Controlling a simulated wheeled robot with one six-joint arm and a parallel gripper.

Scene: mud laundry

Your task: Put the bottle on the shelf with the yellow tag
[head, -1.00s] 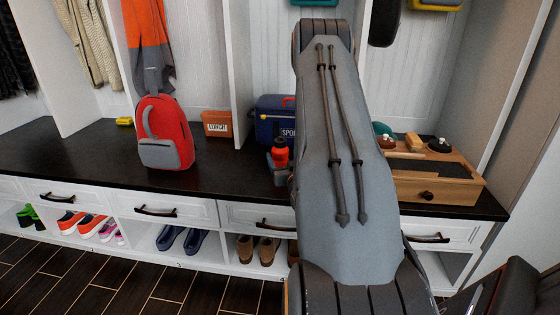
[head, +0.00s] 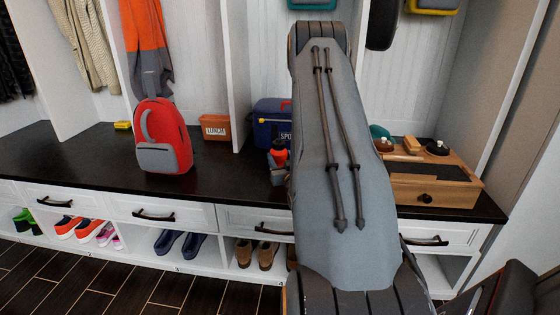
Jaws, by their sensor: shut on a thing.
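The red-orange bottle (head: 281,156) with a dark cap shows just left of my grey arm, above the dark bench top and in front of the blue cooler. Its right side is hidden by my arm. My gripper (head: 277,167) shows only in part, as dark pieces at the bottle's lower part; it is shut on the bottle. I cannot tell whether the bottle touches the bench. A yellow-edged thing (head: 433,11) is cut off at the top right.
A red backpack (head: 164,140), an orange lunch box (head: 215,128) and the blue cooler (head: 268,118) stand on the bench (head: 75,150). White upright dividers split the bays. Shoes fill the cubbies below.

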